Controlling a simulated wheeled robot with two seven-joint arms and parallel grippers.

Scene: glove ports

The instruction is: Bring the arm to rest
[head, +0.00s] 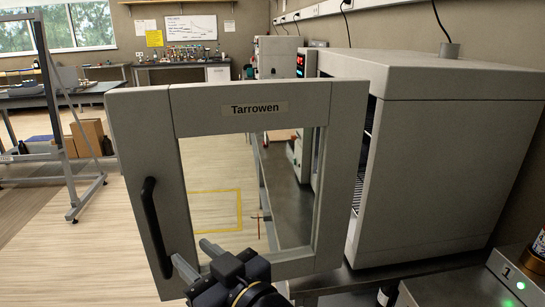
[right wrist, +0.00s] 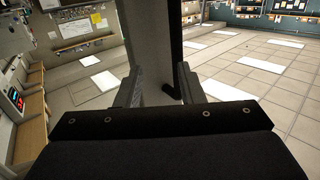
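My right gripper (head: 190,252) is in front of the lower left part of the grey oven door (head: 225,98), close to the bottom of its black handle (head: 153,222). Its two fingers are spread apart, with nothing seen held between them. In the right wrist view the open fingers (right wrist: 160,88) stand on either side of a grey upright of the door (right wrist: 150,45), with a dark piece of handle (right wrist: 172,92) near the right finger. Whether they touch the door cannot be told. The door, labelled Tarrowen, stands wide open. My left gripper is not in view.
The oven body (head: 435,160) stands on a bench at the right. A device with green lights (head: 512,285) and a brown bottle (head: 537,255) sit at the lower right. A grey frame (head: 60,110) and cardboard boxes (head: 88,138) stand at the left, with open floor between.

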